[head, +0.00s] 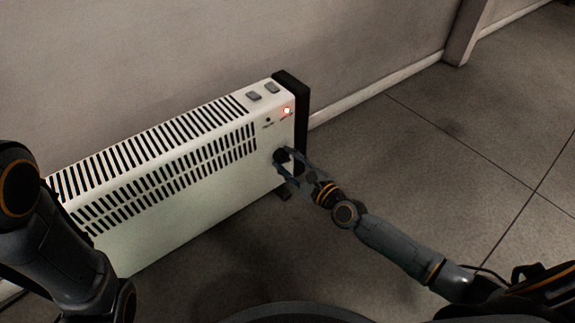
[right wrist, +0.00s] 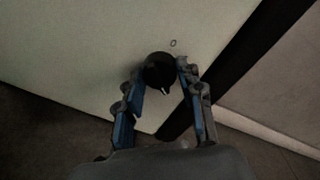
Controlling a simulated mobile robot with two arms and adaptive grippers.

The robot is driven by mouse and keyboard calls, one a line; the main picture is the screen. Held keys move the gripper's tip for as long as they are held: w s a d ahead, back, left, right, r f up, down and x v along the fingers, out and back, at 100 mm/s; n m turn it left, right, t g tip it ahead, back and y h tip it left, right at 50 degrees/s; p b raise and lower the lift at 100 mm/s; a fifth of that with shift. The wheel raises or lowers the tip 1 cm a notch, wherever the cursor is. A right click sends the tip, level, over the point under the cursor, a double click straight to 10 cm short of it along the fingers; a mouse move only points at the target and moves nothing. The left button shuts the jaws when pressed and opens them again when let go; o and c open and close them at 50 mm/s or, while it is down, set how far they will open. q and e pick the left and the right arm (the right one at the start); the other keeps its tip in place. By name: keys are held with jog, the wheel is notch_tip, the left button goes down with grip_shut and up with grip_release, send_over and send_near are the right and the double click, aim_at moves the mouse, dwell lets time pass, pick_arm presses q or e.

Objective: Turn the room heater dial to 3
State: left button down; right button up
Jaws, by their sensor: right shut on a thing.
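The room heater (head: 165,200) is a white panel with black slots, standing on the floor along the wall. Its black dial (head: 281,156) is on the front face near the right end, low under the lit red lamp. In the right wrist view the dial (right wrist: 159,71) shows a small white pointer mark at its lower right and a "0" printed just above it. My right gripper (head: 288,155) is shut on the dial, with a finger on each side; it also shows in the right wrist view (right wrist: 160,78). Other dial numbers cannot be made out. My left arm shows at the left edge, its gripper out of view.
Two grey switches (head: 263,92) sit on the heater's top right, and a red lamp (head: 287,111) glows below them. A black end piece (head: 297,115) closes the heater's right end. The tiled floor (head: 440,160) to the right is clear. The wall (head: 180,50) runs close behind.

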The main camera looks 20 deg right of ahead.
jog(key=shift+d+f+m+b, duration=0.1)
jog(key=shift+m+b, duration=0.25)
jog(key=shift+m, duration=0.35)
jog(key=o, duration=1.2)
jog(key=shift+c, duration=0.2)
jog(key=v, duration=1.2)
